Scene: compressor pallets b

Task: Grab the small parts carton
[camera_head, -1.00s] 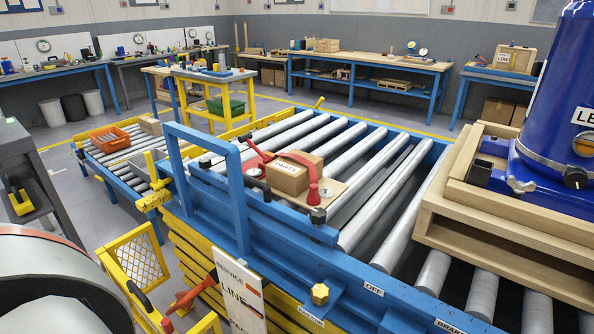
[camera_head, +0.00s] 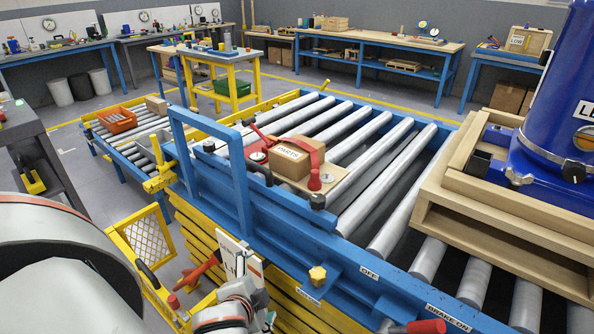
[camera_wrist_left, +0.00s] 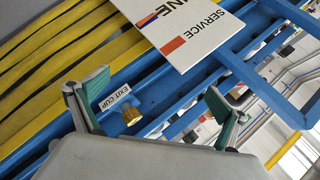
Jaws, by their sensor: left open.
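The brown carton with a white PARTS label (camera_head: 286,164) sits on a tan board (camera_head: 318,186) on the roller conveyor in the head view. Red parts lie close beside and behind it. A smaller plain carton (camera_head: 156,105) is on the far-left conveyor. My left gripper (camera_head: 258,312) is at the bottom middle of the head view, in front of the blue frame, below and well short of the PARTS carton. In the left wrist view its two fingers (camera_wrist_left: 156,108) are apart and empty, with a brass knob between them in the picture. The carton is not seen there.
A blue upright frame (camera_head: 236,190) rises left of the PARTS carton. A SERVICE LINE sign (camera_wrist_left: 190,30) is close to my left gripper. A blue compressor (camera_head: 562,110) on a wooden pallet (camera_head: 500,225) stands at the right. Bare rollers (camera_head: 385,185) lie between.

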